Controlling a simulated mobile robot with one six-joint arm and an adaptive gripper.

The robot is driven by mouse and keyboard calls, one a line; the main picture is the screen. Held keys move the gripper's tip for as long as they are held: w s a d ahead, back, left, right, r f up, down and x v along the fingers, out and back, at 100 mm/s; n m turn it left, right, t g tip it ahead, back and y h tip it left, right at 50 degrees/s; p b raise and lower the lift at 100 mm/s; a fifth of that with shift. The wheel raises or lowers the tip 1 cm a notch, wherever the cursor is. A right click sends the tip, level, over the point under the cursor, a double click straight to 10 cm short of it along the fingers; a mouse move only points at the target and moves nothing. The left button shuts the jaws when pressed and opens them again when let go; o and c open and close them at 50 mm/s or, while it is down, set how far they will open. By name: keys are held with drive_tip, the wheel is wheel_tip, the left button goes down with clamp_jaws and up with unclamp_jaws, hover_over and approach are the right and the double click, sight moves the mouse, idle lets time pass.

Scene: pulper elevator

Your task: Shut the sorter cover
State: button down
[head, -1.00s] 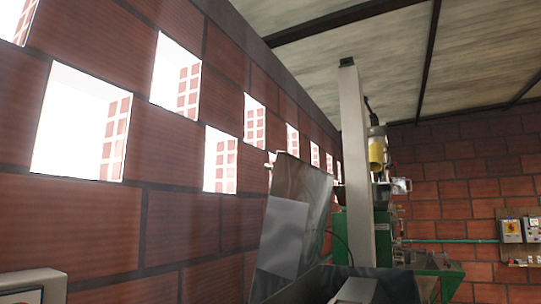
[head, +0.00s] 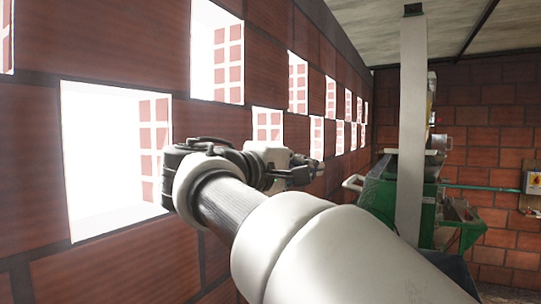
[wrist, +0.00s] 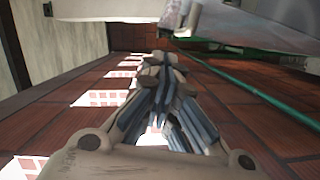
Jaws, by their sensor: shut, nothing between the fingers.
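My gripper (head: 300,170) is at the end of my outstretched arm, in front of the brick wall in the head view. In the wrist view its fingers (wrist: 160,65) are drawn together with nothing between them. I cannot make out the sorter cover in either current view. My arm blocks much of the lower middle of the head view, where the cover could be hidden. I cannot tell whether the gripper touches anything.
A brick wall (head: 120,262) with bright window openings runs along the left. A pale post (head: 411,130) stands to the right of my gripper. A green machine (head: 380,199) is behind the post. A green pipe (wrist: 216,76) crosses the wrist view.

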drive_tip(key=p, duration=0.2)
hover_over(351, 188)
drive_tip(key=w+a, duration=0.2)
drive_tip(key=a, duration=0.2)
drive_tip(key=d, duration=0.1)
drive_tip(key=s+d+f, duration=0.1)
drive_tip(key=d, duration=0.1)
drive_tip(key=shift+s+d+b, duration=0.2)
drive_tip(key=shift+b, duration=0.1)
drive_tip(key=shift+s+d+f, duration=0.2)
drive_tip(key=shift+d, duration=0.1)
drive_tip(key=shift+s, duration=0.1)
